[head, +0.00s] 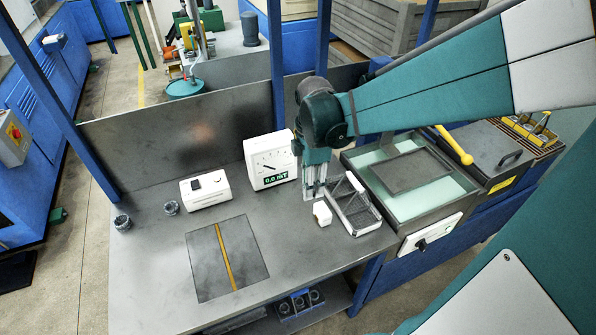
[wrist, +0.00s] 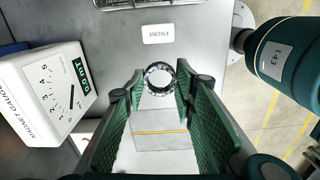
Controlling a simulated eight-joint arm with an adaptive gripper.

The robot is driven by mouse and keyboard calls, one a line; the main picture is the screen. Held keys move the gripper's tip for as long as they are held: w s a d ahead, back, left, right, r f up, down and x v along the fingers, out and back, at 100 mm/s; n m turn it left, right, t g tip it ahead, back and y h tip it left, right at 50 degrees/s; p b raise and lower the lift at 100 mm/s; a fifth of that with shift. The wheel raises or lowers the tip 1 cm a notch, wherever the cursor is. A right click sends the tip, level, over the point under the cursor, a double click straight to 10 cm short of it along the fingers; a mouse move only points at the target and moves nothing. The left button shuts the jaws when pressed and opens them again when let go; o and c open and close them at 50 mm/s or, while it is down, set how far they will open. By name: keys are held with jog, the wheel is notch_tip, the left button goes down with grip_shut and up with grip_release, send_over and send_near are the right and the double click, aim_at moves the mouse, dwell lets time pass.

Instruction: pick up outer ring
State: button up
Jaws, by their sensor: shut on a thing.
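My gripper (wrist: 161,80) has green ridged fingers. In the wrist view it is shut on a dark metal ring (wrist: 149,86), held between the fingertips with its open middle facing the camera. In the head view my gripper (head: 314,188) points down over the bench, between the gauge and the wire basket. The ring cannot be made out there. Two small dark ring-like parts, one at the left edge (head: 123,223) and one nearer the white box (head: 171,208), stand on the bench.
A white magnet gauge (head: 268,160) stands left of my gripper. A white probe block (head: 322,213) and wire basket (head: 355,208) are close by. A white box (head: 205,190) and dark mat with yellow stripe (head: 205,262) lie left.

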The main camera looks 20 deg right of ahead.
jog(key=shift+r, duration=0.25)
jog(key=shift+d, duration=0.15)
dwell(0.5)
jog(key=m, duration=1.8)
send_over(362, 223)
jog(key=shift+w+r+p, duration=0.1)
jog(key=shift+r+p, duration=0.3)
jog(key=shift+r, duration=0.05)
notch_tip(362, 223, down, 14)
jog(key=shift+f+b, duration=0.15)
jog(key=shift+b, duration=0.9)
jog(key=shift+f, duration=0.1)
